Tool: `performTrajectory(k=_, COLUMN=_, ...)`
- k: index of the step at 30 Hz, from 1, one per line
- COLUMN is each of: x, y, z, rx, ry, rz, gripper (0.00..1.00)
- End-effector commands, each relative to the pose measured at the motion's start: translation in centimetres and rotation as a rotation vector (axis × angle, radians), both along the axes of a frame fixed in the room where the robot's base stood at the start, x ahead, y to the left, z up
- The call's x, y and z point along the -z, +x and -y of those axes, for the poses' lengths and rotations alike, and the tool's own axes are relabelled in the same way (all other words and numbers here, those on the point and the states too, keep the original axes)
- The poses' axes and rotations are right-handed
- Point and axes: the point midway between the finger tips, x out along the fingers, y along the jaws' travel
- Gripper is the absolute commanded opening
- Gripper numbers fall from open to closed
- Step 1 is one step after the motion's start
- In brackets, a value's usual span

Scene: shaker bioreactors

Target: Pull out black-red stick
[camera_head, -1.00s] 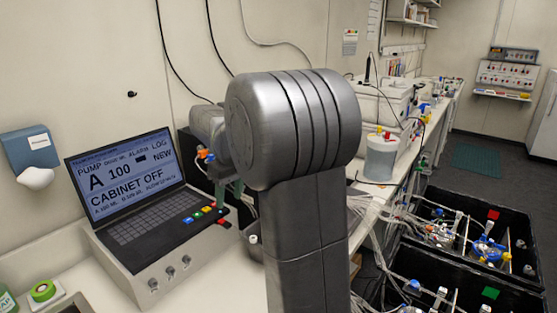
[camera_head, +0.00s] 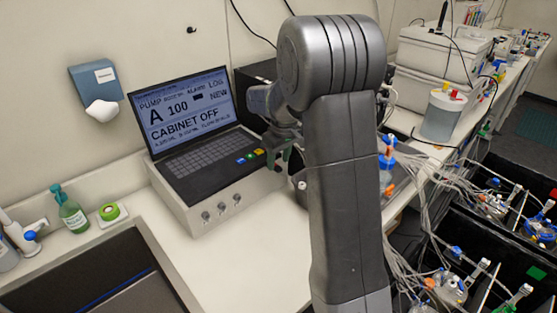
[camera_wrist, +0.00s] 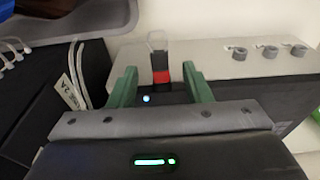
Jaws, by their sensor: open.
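The black-red stick (camera_wrist: 161,76) is in the wrist view, with a dark body, a red band and a clear, pale end. It sticks out at the edge of the grey laptop-like console (camera_head: 212,192). My gripper (camera_wrist: 160,69) is open, with one green finger on each side of the stick and visible gaps between. In the head view my gripper (camera_head: 277,153) is at the console's right front corner, beside the coloured keys. There I cannot make out the stick clearly.
Round knobs (camera_wrist: 270,51) line the console's front. A metal vessel stands just right of my gripper, partly behind my arm. Tubing and black bins (camera_head: 510,250) are at the right. The front counter is clear.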

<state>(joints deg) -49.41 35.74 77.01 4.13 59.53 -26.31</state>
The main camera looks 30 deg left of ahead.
Motion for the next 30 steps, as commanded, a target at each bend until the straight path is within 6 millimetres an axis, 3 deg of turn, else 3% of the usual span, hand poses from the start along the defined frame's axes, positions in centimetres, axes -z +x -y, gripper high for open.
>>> performTrajectory(k=6, x=1.5, y=0.1, z=-0.2, rx=0.0, ry=0.001, rz=0.0, gripper=0.45)
performTrajectory(k=14, x=1.7, y=0.1, z=-0.2, rx=0.0, ry=0.001, rz=0.0, gripper=0.45)
performTrajectory(k=15, x=1.7, y=0.1, z=-0.2, rx=0.0, ry=0.001, rz=0.0, gripper=0.43)
performTrajectory(k=22, x=1.7, y=0.1, z=-0.2, rx=0.0, ry=0.001, rz=0.001, gripper=0.0)
performTrajectory(k=30, x=1.7, y=0.0, z=0.0, rx=0.0, ry=0.001, rz=0.001, gripper=0.0)
